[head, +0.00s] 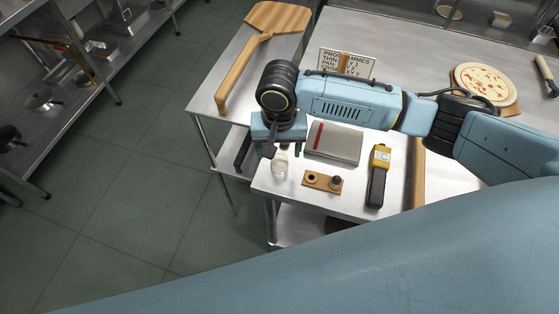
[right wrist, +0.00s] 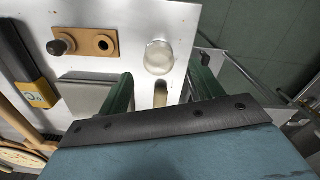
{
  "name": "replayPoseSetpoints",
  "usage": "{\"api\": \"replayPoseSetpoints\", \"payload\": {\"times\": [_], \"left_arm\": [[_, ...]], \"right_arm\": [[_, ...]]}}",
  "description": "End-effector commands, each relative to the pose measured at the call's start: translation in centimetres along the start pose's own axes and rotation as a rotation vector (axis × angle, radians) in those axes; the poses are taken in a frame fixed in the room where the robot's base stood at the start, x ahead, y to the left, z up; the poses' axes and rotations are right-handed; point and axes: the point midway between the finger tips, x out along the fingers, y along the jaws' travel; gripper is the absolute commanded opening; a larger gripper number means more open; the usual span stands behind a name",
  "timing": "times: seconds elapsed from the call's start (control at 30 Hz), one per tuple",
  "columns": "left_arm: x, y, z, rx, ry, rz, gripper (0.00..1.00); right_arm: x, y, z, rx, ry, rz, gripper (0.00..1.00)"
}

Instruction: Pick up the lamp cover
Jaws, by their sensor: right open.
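The lamp cover (head: 280,165) looks like a small clear glass cup and stands near the left front corner of the steel table. In the right wrist view the lamp cover (right wrist: 159,56) shows just beyond the fingertips. My right gripper (head: 271,149) is above and beside it, pointing down. Its two fingers (right wrist: 161,86) are apart, with the cover ahead of the gap and not gripped. A short tan strip shows between the fingers; I cannot tell what it is. My left gripper is not in view.
A wooden block with two holes and a dark knob (head: 322,181), a yellow-and-black meter (head: 378,175) and a flat grey box (head: 333,143) stand close right of the cover. A wooden peel (head: 262,38) lies behind. A pizza (head: 485,80) is at the right.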

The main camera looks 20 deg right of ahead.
Motion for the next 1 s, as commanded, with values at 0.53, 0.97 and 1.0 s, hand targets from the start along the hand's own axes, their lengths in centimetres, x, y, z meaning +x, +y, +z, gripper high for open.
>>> {"api": "replayPoseSetpoints", "payload": {"times": [0.53,0.97,1.0], "left_arm": [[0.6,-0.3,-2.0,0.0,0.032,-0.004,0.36],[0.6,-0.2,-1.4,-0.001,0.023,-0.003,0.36],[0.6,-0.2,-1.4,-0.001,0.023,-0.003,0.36]], "right_arm": [[5.2,0.2,-0.1,0.0,0.001,0.0,0.66],[5.2,0.2,-0.1,0.0,0.001,0.0,0.26],[5.2,0.2,-0.1,0.0,0.001,0.0,0.21]]}}
